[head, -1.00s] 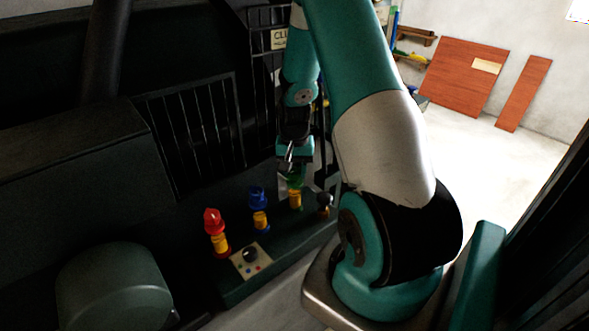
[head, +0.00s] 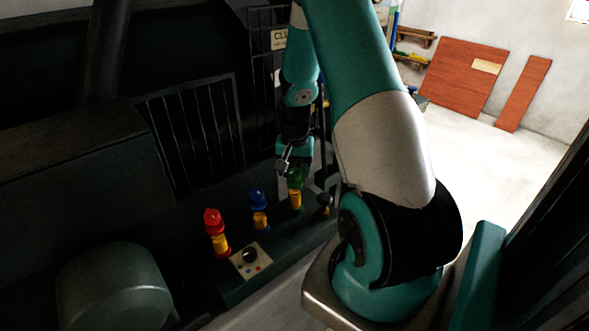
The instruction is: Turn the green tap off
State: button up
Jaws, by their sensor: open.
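The green tap (head: 295,179) has a green handle on a yellow body and stands on the dark ledge of the machine, right of the blue tap. My gripper (head: 286,168) is at the green handle, just above and beside it. The jaws are open. Whether a finger touches the handle is too small to tell. My arm comes down from the top of the picture to the gripper.
The blue tap (head: 259,207) and the red tap (head: 213,228) stand left of the green one. A panel with a black knob (head: 250,260) lies in front of them. A dark round knob (head: 324,200) is close on the right. Dark bars (head: 195,135) rise behind.

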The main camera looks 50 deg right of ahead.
aim_at(295, 171)
notch_tip(295, 171, up, 17)
jog(key=b, duration=0.1)
jog(key=shift+r+b, duration=0.2)
jog(key=shift+b, duration=0.1)
dwell(0.5)
jog(key=w+a+r+n, duration=0.2)
jog(key=a+n, duration=0.3)
jog(key=a, duration=0.8)
jog(key=s+a+r+n+y, duration=0.1)
jog(key=s+a+n+y, duration=0.1)
jog(key=s+a+n, duration=0.5)
jog(key=s+a+r+n+y, duration=0.1)
jog(key=s+a+n, duration=0.5)
jog(key=a, duration=1.2)
jog(key=s+y, duration=0.1)
jog(key=s, duration=0.3)
jog(key=shift+a+r+n, duration=0.25)
jog(key=shift+r+n, duration=0.05)
jog(key=shift+n, duration=0.1)
